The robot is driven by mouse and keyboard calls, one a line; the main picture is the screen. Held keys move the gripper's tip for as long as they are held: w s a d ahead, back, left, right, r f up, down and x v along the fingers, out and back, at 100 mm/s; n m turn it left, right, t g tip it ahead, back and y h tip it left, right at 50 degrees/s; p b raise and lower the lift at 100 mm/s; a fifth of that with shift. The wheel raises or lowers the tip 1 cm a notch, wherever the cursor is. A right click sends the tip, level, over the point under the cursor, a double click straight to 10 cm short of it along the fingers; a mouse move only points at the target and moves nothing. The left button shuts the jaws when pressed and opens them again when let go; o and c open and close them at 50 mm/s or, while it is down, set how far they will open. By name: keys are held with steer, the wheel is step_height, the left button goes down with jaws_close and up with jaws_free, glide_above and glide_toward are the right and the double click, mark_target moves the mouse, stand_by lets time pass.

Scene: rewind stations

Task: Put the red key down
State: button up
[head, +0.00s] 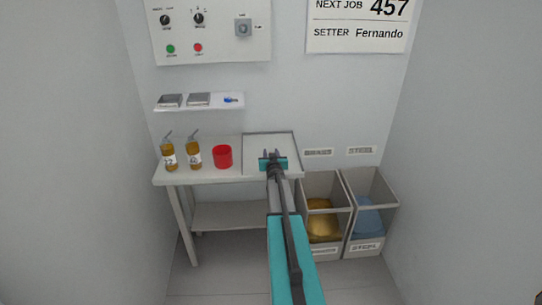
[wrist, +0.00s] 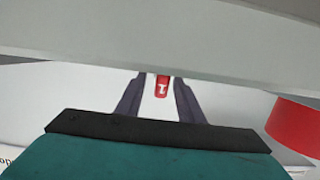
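My gripper (head: 270,156) is over the grey-rimmed tray area (head: 287,137) at the right end of the bench, its two fingers apart. In the wrist view my gripper (wrist: 161,82) has a small red key (wrist: 162,86) with a white mark between its fingertips. Pale gaps show on both sides of the key, so the fingers do not appear to press on it. Whether the key rests fully on the surface below is hard to tell. In the head view the key is hidden by my gripper.
A red cup (head: 222,156) stands left of the tray; it also shows in the wrist view (wrist: 296,126). Two amber bottles (head: 169,156) (head: 194,154) stand further left. A shelf (head: 218,103) with small items hangs above. Two open bins (head: 325,183) (head: 370,183) stand right of the bench.

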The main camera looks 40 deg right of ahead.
stand_by(0.5)
jaws_close()
steer(key=shift+r, duration=0.1)
steer(key=shift+r, duration=0.7)
step_height(320, 180, up, 2)
steer(key=shift+r+p, duration=0.1)
steer(key=shift+p, duration=0.35)
steer(key=f+b+v, duration=0.1)
steer(key=b+v, duration=0.1)
steer(key=v, duration=1.4)
steer(key=shift+f, duration=0.35)
steer(key=shift+a, duration=0.1)
